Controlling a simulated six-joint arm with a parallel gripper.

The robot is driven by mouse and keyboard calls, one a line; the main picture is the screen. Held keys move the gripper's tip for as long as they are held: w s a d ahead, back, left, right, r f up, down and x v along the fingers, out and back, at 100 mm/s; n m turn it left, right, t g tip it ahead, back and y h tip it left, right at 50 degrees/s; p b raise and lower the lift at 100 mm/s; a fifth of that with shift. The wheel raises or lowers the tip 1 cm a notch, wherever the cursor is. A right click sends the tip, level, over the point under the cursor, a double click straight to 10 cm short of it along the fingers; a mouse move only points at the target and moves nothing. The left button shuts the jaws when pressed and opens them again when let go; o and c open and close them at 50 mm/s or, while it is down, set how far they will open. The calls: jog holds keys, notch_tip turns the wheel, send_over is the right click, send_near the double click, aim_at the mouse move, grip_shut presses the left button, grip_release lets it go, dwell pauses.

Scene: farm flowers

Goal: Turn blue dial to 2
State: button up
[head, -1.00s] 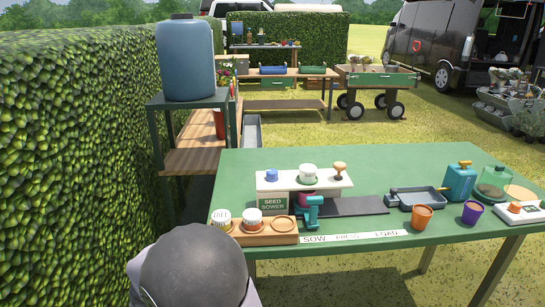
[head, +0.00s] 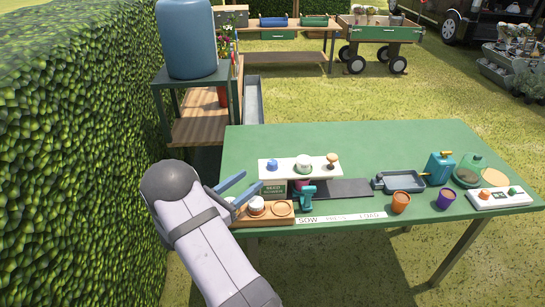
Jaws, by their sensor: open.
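The blue dial (head: 271,165) is a small blue knob on the left end of the white top of the seed sower (head: 325,171). Its number marks are too small to read. My gripper (head: 252,180) is open, with two blue fingers pointing right toward the seed sower. The fingertips are just left of and slightly nearer than the dial in the picture. Nothing shows between the fingers. I cannot tell their height or exact distance from the dial.
A wooden tray (head: 283,220) with cups lies below my gripper. A teal handle (head: 307,197) stands in front. The green table (head: 400,145) is clear at the back. A hedge (head: 70,170) rises at left.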

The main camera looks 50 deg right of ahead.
aim_at(269, 165)
jog(key=shift+d+p, duration=1.25)
jog(key=shift+d, duration=4.8)
jog(key=c, duration=1)
jog(key=shift+c, duration=0.2)
